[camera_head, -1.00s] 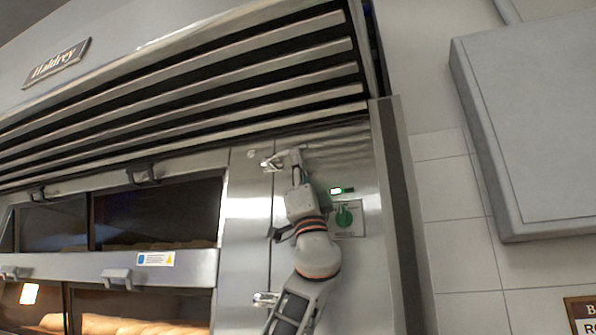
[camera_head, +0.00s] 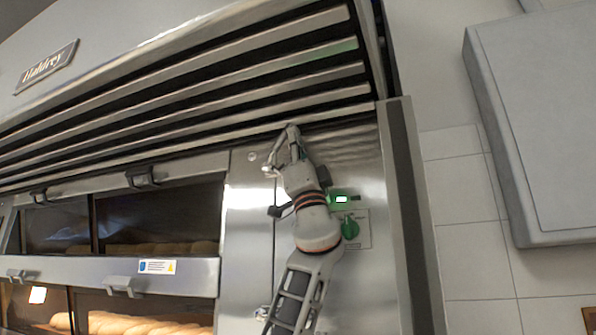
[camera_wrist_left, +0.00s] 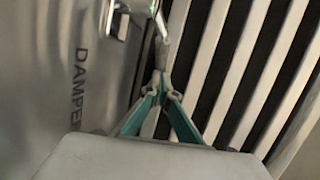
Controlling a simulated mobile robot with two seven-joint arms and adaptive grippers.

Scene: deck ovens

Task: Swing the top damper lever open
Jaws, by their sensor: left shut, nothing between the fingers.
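The top damper lever (camera_head: 272,163) is a small bright metal lever on the steel panel right of the upper oven door. In the left wrist view its chrome part (camera_wrist_left: 122,22) shows at the top, beside the word DAMPER. My left gripper (camera_head: 291,133) is at the lever, just under the lowest slat of the hood. In the left wrist view the gripper (camera_wrist_left: 161,82) has its fingertips together, with nothing between them. A thin grey bar (camera_wrist_left: 162,48) meets or overlaps the fingertips; contact is unclear. My right gripper is out of view.
A green knob (camera_head: 350,228) and a lit display (camera_head: 341,199) are close to the right of my arm. The slatted hood (camera_head: 200,115) runs above. A second lever (camera_head: 262,312) is lower on the panel. A grey wall box (camera_head: 545,130) hangs at the right.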

